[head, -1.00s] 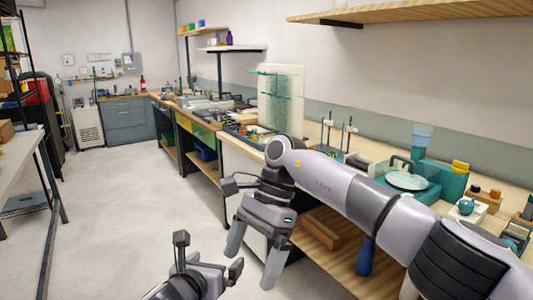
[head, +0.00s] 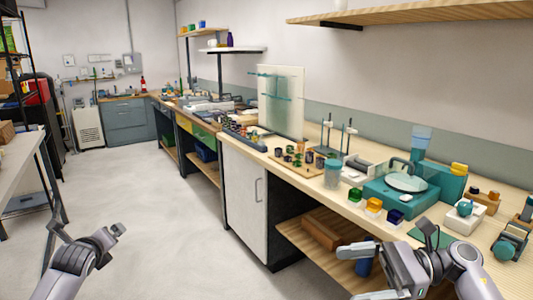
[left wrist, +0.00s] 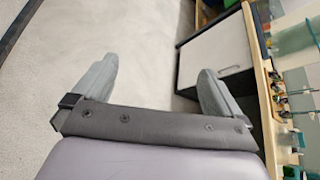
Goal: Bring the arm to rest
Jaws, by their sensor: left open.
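My left gripper (head: 108,236) is low at the left in the head view, over the floor and away from the bench. In the left wrist view its two fingers (left wrist: 157,88) are spread wide with only floor between them. My right gripper (head: 360,272) is at the lower right in the head view, in front of the bench's open lower shelf. Its fingers point left and stand apart, with nothing seen between them. The right arm comes in from the bottom right, below the bench top's front edge.
The wooden bench (head: 345,205) runs along the right wall. It carries a teal device with a round plate (head: 408,182), coloured blocks (head: 374,205), a jar (head: 332,174) and an upright panel (head: 281,103) with teal rods. The floor (head: 150,200) at left is clear.

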